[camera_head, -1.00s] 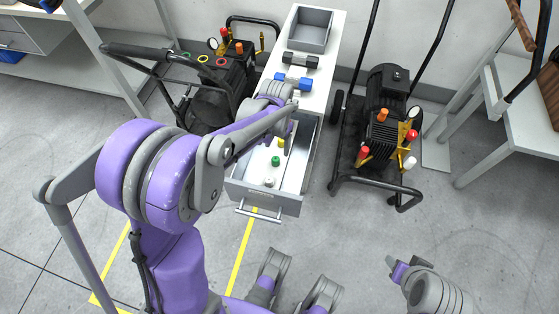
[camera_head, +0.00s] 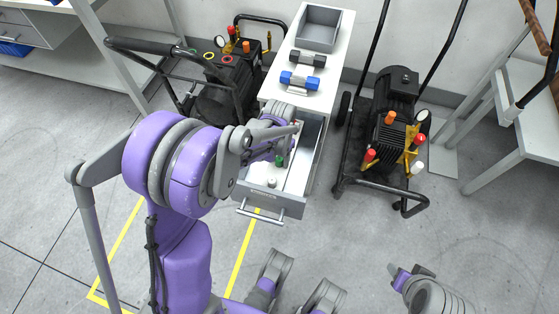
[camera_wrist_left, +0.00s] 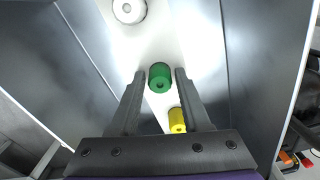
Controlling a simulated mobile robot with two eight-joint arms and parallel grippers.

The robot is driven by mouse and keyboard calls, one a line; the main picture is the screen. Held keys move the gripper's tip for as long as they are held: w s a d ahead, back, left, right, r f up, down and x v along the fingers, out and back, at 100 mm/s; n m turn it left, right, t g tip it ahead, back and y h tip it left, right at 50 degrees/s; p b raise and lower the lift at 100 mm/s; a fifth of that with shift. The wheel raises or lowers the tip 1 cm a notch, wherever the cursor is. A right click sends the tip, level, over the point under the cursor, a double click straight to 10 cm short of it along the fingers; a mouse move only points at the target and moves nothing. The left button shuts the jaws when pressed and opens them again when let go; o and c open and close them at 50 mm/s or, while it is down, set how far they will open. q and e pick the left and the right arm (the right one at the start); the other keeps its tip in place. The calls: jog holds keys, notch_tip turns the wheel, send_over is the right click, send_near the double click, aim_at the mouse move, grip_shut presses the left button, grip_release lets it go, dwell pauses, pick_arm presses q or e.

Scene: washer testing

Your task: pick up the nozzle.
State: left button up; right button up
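A green nozzle (camera_head: 279,161) stands in the open drawer (camera_head: 270,203). My left gripper is over the drawer; its fingers are mostly hidden behind my arm in the head view. In the left wrist view the left gripper (camera_wrist_left: 160,73) is open, with its fingertips on either side of the green nozzle (camera_wrist_left: 160,78); I cannot tell if they touch it. A yellow nozzle (camera_wrist_left: 177,120) lies nearer the gripper base, between the fingers. A white nozzle (camera_wrist_left: 129,10) stands apart at the top, and shows in the head view (camera_head: 271,183). My right gripper (camera_head: 398,272) is low at the right, far from the drawer.
The drawer walls (camera_wrist_left: 85,45) rise close on both sides of the left gripper. The white cabinet top (camera_head: 302,103) carries a grey bin (camera_head: 318,30), a black dumbbell-like part (camera_head: 306,58) and a blue one (camera_head: 299,80). Pressure washers stand left (camera_head: 215,100) and right (camera_head: 388,135).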

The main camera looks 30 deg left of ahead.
pick_arm(q)
grip_shut()
